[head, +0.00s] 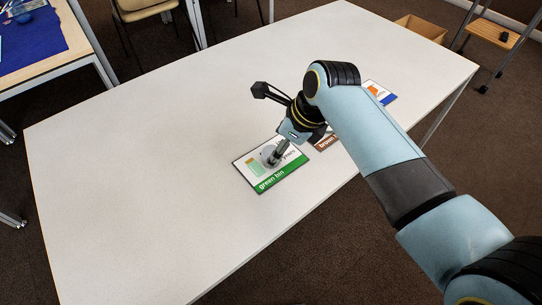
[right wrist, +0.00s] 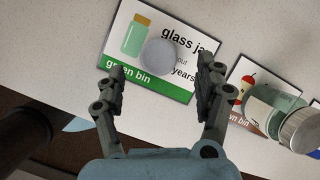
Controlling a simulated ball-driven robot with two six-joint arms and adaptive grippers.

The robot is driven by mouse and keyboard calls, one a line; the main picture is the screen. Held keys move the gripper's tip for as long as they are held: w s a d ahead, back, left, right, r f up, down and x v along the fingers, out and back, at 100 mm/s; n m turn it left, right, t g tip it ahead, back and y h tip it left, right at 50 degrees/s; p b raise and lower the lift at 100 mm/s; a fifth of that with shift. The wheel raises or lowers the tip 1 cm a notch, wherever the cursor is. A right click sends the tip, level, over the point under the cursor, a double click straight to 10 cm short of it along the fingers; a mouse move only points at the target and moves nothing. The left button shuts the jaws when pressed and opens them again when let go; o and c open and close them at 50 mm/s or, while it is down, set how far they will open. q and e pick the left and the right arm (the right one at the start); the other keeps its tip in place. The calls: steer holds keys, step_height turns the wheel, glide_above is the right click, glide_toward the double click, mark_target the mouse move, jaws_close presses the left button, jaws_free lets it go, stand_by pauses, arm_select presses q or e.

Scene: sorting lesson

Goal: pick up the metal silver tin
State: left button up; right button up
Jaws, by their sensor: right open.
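The metal silver tin (head: 267,154) is a small round grey piece on the green bin card (head: 265,183) on the white table. In the right wrist view the tin (right wrist: 158,56) shows as a plain grey disc over the card's middle. My right gripper (head: 279,154) is over the card, close to the tin and partly in front of it. In the right wrist view its two fingers (right wrist: 163,76) are spread wide and empty, with the tin just beyond and between the tips. Whether they touch it, I cannot tell. My left gripper is not in view.
A glass jar with a metal lid (right wrist: 302,128) stands by the brown bin card (right wrist: 239,96), right of my right gripper in the wrist view. A third card (head: 380,92) lies further right. The table's left half (head: 130,150) is clear.

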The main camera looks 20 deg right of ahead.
steer(key=b+x, duration=0.1)
steer(key=x, duration=0.3)
steer(key=shift+f, duration=0.35)
steer(key=shift+c, duration=0.3)
steer(key=c, duration=1.2)
steer(key=shift+r, duration=0.1)
steer(key=shift+c, duration=0.2)
